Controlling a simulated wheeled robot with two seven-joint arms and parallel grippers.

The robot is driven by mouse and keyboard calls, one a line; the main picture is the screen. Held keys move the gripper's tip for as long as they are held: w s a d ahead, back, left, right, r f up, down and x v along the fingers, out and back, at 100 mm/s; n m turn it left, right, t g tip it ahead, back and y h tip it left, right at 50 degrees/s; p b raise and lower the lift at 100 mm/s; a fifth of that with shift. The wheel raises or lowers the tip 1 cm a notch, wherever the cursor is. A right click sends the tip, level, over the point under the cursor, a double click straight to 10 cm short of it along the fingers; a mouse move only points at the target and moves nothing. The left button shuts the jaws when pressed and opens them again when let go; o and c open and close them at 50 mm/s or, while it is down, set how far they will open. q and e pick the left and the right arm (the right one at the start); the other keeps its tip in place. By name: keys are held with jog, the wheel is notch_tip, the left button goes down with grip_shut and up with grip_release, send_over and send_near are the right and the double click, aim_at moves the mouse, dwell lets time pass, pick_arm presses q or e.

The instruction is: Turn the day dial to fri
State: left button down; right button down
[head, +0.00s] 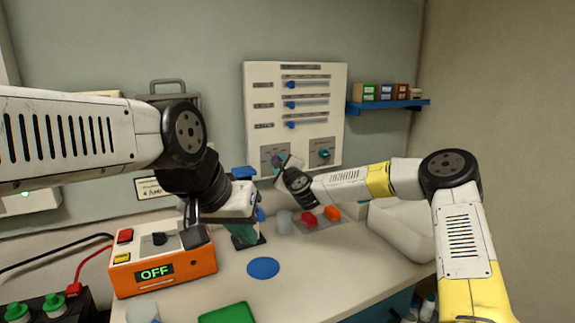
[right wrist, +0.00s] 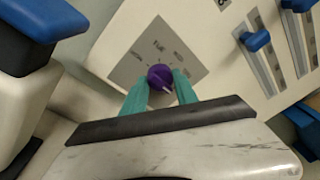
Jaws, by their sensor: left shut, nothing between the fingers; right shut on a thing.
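The purple dial (head: 277,160) sits on a grey plate at the lower left of the white wall panel (head: 336,80). It also shows in the right wrist view (right wrist: 159,75), with a white mark pointing to the lower right of that picture. The small words around it are too blurred to read surely. My right gripper (right wrist: 161,81) has its two teal fingers on either side of the dial, shut on it; in the head view its wrist partly covers the plate. My left gripper (head: 194,230) is shut and empty, over the orange box.
A teal dial (head: 324,153) and blue sliders (head: 291,104) are also on the panel. The orange box (head: 165,271) reads OFF. A blue disc (head: 263,268), a green tray (head: 228,314) and red and orange knobs (head: 309,218) are on the table. A blue shelf (head: 390,105) is at right.

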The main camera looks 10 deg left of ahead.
jog(key=shift+f, duration=0.1)
dwell(0.5)
jog(key=c, duration=0.9)
grip_release()
jog(key=shift+c, duration=0.2)
jog(key=v, duration=0.8)
